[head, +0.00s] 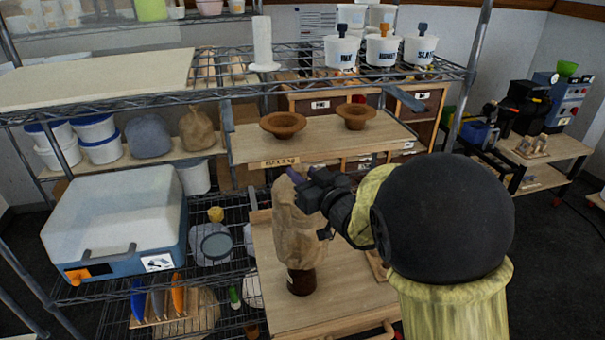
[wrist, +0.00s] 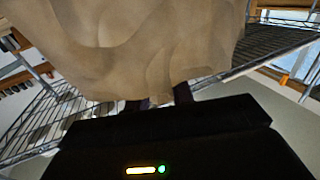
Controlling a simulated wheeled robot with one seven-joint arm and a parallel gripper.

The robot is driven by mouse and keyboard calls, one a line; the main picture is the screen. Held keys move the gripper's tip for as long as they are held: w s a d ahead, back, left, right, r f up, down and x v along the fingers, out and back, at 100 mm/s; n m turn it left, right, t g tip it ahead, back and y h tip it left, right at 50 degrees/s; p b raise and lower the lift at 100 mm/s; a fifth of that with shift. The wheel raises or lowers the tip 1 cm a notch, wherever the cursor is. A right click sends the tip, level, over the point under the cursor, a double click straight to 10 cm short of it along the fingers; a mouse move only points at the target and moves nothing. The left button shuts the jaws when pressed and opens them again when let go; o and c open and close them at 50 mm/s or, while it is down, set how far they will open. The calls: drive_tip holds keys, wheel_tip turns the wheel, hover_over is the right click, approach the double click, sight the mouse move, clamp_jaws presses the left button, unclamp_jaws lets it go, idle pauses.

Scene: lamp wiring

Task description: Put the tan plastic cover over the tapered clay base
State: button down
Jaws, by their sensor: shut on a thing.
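The tan plastic cover (head: 300,220) is a crumpled, bag-like piece hanging upright above the wooden worktop. My gripper (head: 305,184) reaches in from the right and is shut on the cover near its top. In the wrist view the cover (wrist: 150,45) fills the upper middle, in front of the dark fingers (wrist: 159,98). The dark brown clay base (head: 301,281) stands on the worktop, with only its lower part showing beneath the cover's bottom edge. Its upper part is hidden by the cover. I cannot tell whether the cover touches it.
The wooden worktop (head: 345,290) is bare in front of the base. Two brown clay bowls (head: 283,124) sit on the shelf behind. A blue-and-white cooler box (head: 120,220) stands on the wire rack at left. White labelled buckets (head: 382,50) stand on the upper rack.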

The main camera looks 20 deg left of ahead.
drive_tip(key=shift+w+f+b, duration=0.1)
drive_tip(key=shift+f+b, duration=5.55)
drive_tip(key=shift+f, duration=0.45)
drive_tip(key=shift+w+d+f+b, duration=0.1)
drive_tip(key=shift+d+f+b, duration=0.05)
drive_tip(key=shift+f+b, duration=0.4)
drive_tip(key=shift+a+f+b, duration=0.2)
drive_tip(key=shift+f+b, duration=0.45)
drive_tip(key=shift+f, duration=0.1)
drive_tip(key=shift+s+f, duration=0.15)
drive_tip(key=shift+s, duration=0.1)
drive_tip(key=shift+d, duration=0.1)
drive_tip(key=shift+f+b, duration=0.4)
drive_tip(key=shift+b, duration=0.25)
drive_tip(key=c, duration=1.1)
unclamp_jaws()
drive_tip(key=shift+w, duration=0.1)
